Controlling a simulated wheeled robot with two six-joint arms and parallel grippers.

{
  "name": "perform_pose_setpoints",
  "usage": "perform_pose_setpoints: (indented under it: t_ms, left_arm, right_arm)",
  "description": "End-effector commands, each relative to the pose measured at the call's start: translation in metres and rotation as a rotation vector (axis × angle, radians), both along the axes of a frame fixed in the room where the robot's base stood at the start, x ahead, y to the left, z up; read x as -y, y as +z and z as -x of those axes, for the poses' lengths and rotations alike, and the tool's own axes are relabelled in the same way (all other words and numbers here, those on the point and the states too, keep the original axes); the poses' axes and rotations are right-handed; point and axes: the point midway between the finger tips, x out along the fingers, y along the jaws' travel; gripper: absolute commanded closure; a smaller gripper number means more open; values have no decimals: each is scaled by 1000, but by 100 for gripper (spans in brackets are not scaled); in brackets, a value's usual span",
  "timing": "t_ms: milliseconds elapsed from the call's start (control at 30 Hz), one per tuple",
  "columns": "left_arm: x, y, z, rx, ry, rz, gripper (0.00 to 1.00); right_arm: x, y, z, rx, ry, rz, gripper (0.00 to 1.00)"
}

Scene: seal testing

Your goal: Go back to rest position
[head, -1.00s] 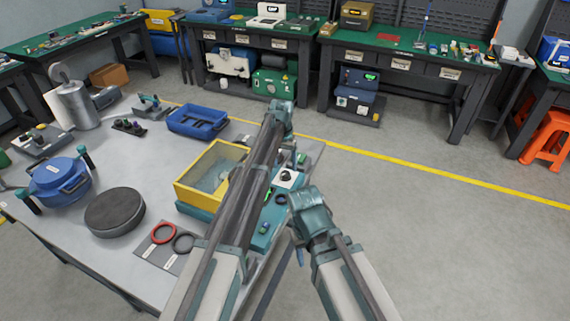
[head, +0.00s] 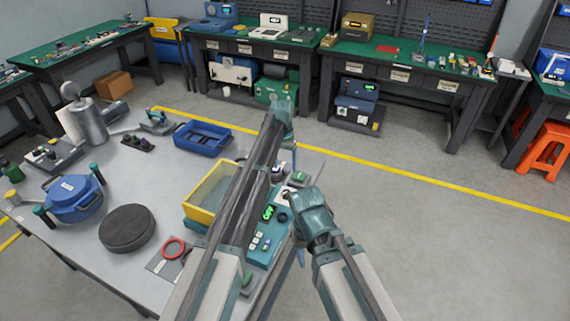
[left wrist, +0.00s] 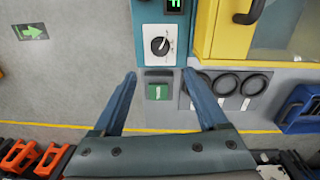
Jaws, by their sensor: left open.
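In the head view my left arm reaches up over the table's right side and hides part of the yellow-rimmed tank (head: 199,216) and teal control panel (head: 257,254). My left gripper (left wrist: 160,74) shows clearly in the left wrist view. Its two blue fingers are wide apart with nothing between them. They are around the image of a green button (left wrist: 158,92), below a white-plated knob (left wrist: 160,45); their height above it is unclear. My right arm is folded beside the table's right edge. A blue-grey part of my right gripper (head: 300,257) hangs below it; its jaws cannot be made out.
The grey table (head: 150,181) holds a dark round block (head: 127,228), a blue pot (head: 73,198), a red ring (head: 173,248) and a blue tray (head: 203,135). Green-topped benches (head: 398,58) stand behind. Open floor (head: 440,225) lies to the right, with orange stools (head: 547,151) beyond.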

Motion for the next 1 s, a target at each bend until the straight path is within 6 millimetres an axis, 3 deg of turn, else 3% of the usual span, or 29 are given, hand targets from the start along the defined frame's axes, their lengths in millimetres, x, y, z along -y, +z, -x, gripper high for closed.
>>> perform_pose_setpoints:
  t_ms: [67, 167, 267, 500, 600, 700, 833, 1000]
  left_arm:
    - [0, 0, 2, 0, 0, 0, 24]
    - [0, 0, 23, -2, -2, -7, 24]
    - [-1, -1, 73, -4, -7, -22, 24]
    - [-16, -2, 235, -12, -17, -86, 24]
    - [-24, -2, 289, -11, -21, -109, 24]
    - [-33, -2, 331, -12, -21, -128, 24]
    - [-40, -2, 363, -11, -24, -144, 24]
    - [-44, -2, 375, -11, -23, -153, 24]
  right_arm:
    - [0, 0, 0, 0, 0, 0, 50]
    - [0, 0, 0, 0, 0, 0, 50]
    - [0, -1, 0, 0, 0, 0, 50]
    - [0, -2, 0, 0, 0, 0, 50]
    - [0, -3, 0, 0, 0, 0, 50]
    - [0, -3, 0, 0, 0, 0, 50]
    - [0, -3, 0, 0, 0, 0, 50]
    - [0, -3, 0, 0, 0, 0, 50]
